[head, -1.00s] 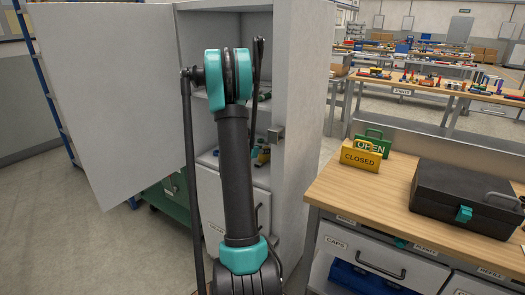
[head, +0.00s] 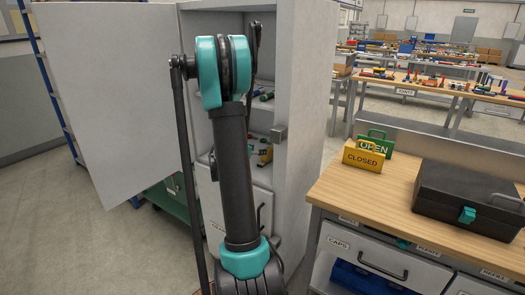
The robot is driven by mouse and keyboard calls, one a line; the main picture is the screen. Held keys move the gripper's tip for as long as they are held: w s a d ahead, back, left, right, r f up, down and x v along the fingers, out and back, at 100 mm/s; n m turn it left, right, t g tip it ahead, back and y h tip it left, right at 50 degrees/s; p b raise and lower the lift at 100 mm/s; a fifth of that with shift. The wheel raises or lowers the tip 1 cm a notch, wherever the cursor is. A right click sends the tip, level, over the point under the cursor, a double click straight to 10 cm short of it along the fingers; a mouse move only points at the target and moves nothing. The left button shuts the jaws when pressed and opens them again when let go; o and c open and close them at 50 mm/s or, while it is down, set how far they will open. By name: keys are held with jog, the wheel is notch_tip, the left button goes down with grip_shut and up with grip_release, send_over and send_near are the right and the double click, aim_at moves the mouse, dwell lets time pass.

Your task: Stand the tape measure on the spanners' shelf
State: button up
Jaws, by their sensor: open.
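An open light grey cabinet (head: 312,110) stands in the middle of the head view, with my arm in front of its opening. On a lower shelf, a small yellow item (head: 265,158) shows just right of my arm, with small red and dark bits by it. Small green and dark items (head: 267,96) lie on a shelf above. All are too small and too covered to tell which is the tape measure or the spanners. My gripper cannot be made out; my arm hides much of the cabinet's inside.
The cabinet's door (head: 110,100) stands wide open at the left. A wooden-topped workbench (head: 340,200) at the right bears a yellow CLOSED sign (head: 364,156), a green OPEN sign (head: 376,142) and a black toolbox (head: 465,195). A green cart (head: 160,200) shows below the door.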

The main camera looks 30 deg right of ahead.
jog(key=w+a+r+n+t, duration=0.3)
jog(key=a+r+n+t, duration=0.4)
jog(key=a+r+n, duration=0.45)
jog(key=a+r+n+t+y, duration=0.25)
jog(key=a+n+y, duration=0.25)
jog(key=a+n, duration=0.35)
jog(key=a+r+n+t+y, duration=0.25)
jog(key=a+n+y, duration=0.25)
jog(key=a+n, duration=0.3)
jog(key=s+a+f+n+g+y, duration=0.55)
jog(key=s+a+f+n, duration=0.5)
jog(key=a+n, duration=0.25)
jog(key=s+d+f+n+g+h, duration=0.1)
jog(key=s+f+n+g, duration=0.3)
jog(key=s, duration=0.5)
jog(key=s+d+f+n+g+h, duration=0.2)
jog(key=s+d+f+n+g, duration=0.1)
jog(key=s+f, duration=0.6)
jog(key=shift+s+f+n+g, duration=0.25)
jog(key=shift+f+n+g, duration=0.1)
jog(key=shift+n, duration=0.35)
